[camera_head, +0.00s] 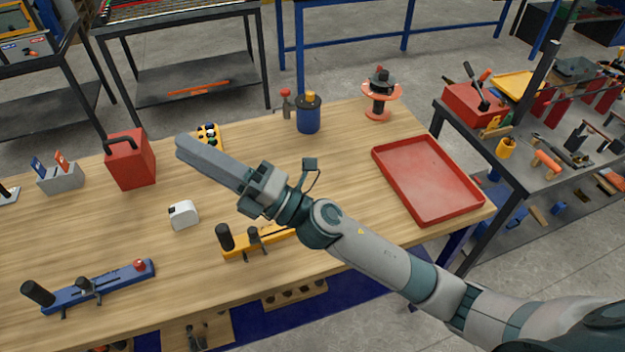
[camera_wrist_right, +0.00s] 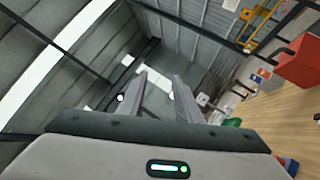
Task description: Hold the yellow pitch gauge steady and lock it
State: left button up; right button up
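The yellow pitch gauge (camera_head: 236,252) lies near the front middle of the wooden table in the head view. It is a yellow bar with a black handle and a dark knob. My right forearm and wrist hide its right end. My right gripper (camera_head: 184,145) is above the table, behind and left of the gauge and apart from it. In the right wrist view, its two fingers (camera_wrist_right: 160,95) stand apart with nothing between them. The wrist camera faces the ceiling, and the yellow gauge does not show there. My left gripper is not in view.
A blue gauge (camera_head: 100,287) lies at the front left. A white box-shaped item (camera_head: 184,215), a red can (camera_head: 130,160), a blue canister (camera_head: 308,117) and an empty red tray (camera_head: 425,180) stand around. The wood between the blue and yellow gauges is clear.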

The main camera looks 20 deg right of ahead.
jog(key=s+a+f+n+g+y, duration=0.15)
jog(key=s+a+n+g, duration=0.3)
jog(key=n+g, duration=0.55)
notch_tip(320, 180, down, 13)
jog(key=n+g+h, duration=0.6)
jog(key=n+h, duration=0.3)
jog(key=n, duration=0.2)
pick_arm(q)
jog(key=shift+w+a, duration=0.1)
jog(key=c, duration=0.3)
pick_arm(e)
jog(key=w+d+f+n+t+h, duration=0.1)
jog(key=w+d+h, duration=0.3)
jog(key=d, duration=0.4)
jog(key=w+d+f+t+h, duration=0.1)
jog(key=w+d+f+h, duration=0.2)
jog(key=d, duration=0.6)
jog(key=w+d+f+n+t+h, duration=0.1)
jog(key=w+d+h, duration=0.3)
jog(key=d, duration=0.5)
jog(key=shift+w+f+n+h, duration=0.3)
jog(key=shift+w+f+h, duration=0.05)
jog(key=shift+f+h, duration=0.35)
